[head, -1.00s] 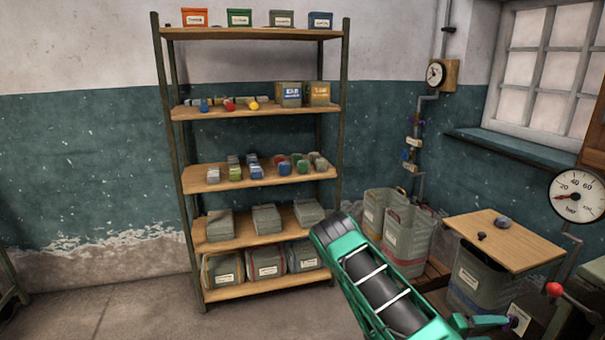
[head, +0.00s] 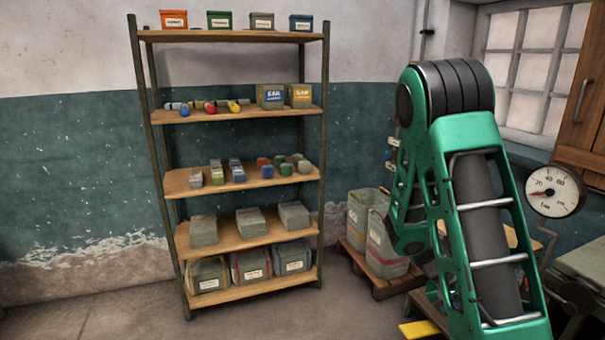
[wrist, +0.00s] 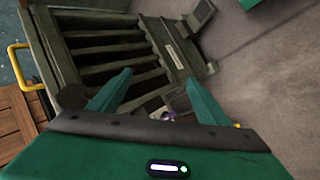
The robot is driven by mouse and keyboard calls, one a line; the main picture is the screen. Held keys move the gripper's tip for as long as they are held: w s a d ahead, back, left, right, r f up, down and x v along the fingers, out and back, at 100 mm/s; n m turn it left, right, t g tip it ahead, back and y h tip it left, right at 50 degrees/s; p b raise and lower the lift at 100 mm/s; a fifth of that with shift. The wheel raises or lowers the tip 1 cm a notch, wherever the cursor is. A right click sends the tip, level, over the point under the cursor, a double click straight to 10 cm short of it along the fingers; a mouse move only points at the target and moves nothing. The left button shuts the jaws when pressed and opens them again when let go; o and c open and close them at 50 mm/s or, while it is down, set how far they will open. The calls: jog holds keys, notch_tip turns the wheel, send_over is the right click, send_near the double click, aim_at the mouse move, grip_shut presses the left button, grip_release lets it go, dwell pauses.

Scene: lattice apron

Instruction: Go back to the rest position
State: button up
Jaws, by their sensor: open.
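My gripper (wrist: 158,98) shows in the wrist view with its two green fingers spread apart and nothing between them. Beyond the fingers is a dark slatted metal structure (wrist: 110,45), and a small purple and white item (wrist: 168,115) shows low between the fingers, too small to make out. In the head view my green arm is folded upright on the right side. The gripper itself cannot be picked out there.
A shelf rack (head: 235,34) with boxes and small parts stands at the left. Grey bins (head: 378,255) stand on a wooden pallet (head: 362,262), partly behind my arm. A pressure gauge (head: 553,190) is at the right. The floor before the rack is clear.

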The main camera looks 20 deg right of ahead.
jog(key=s+a+r+n+t+y, duration=0.1)
jog(key=s+a+r+t+y, duration=0.1)
jog(key=s+a+r, duration=0.3)
jog(key=s+a+r+n+t+y, duration=0.1)
jog(key=s+a+r+t+y, duration=0.2)
jog(key=a+r, duration=0.8)
jog(key=s+y, duration=0.2)
jog(key=s, duration=0.1)
